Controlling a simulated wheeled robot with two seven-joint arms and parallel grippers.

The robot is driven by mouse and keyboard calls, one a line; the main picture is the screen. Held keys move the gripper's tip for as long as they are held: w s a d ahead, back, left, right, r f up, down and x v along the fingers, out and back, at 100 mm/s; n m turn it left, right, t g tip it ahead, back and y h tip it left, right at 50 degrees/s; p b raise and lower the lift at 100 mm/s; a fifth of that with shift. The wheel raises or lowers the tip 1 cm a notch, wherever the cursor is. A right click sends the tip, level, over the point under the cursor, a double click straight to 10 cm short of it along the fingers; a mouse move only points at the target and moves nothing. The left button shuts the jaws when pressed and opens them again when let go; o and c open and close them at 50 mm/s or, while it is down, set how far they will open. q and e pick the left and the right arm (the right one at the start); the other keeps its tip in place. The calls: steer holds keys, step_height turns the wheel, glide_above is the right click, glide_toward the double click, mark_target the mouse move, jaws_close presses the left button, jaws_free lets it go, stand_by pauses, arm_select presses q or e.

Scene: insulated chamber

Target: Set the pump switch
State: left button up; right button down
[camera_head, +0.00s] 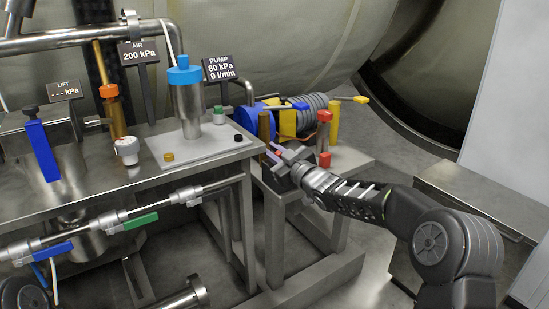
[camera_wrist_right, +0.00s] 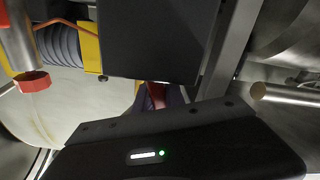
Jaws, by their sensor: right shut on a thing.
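The pump (camera_head: 265,118), with a blue motor and a ribbed grey body between yellow brackets, stands on the low stand behind the bench. The pump display (camera_head: 218,69) reads 80 kPa and 0 l/min. My right gripper (camera_head: 276,159) reaches in from the right to the front of the stand. It is shut on a small red part, seemingly the pump switch, which it mostly hides. In the right wrist view this red part (camera_wrist_right: 156,94) shows between the fingers, beside a dark box (camera_wrist_right: 160,38). The switch's setting cannot be read. My left gripper is out of view.
A red-capped post (camera_head: 324,117) stands close to the right of my right gripper. The bench at left holds a blue-capped cylinder (camera_head: 186,95) and a blue lever (camera_head: 42,150). Pipes with a green valve handle (camera_head: 141,223) run along its front.

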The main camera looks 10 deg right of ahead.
steer(key=shift+a+f+n+b, duration=0.1)
steer(key=shift+n+b, duration=0.2)
steer(key=shift+n, duration=0.2)
steer(key=c, duration=1.4)
jaws_free()
steer(key=shift+s, duration=0.15)
steer(key=p+v, duration=0.1)
steer(key=v, duration=0.6)
steer(key=shift+s, duration=0.3)
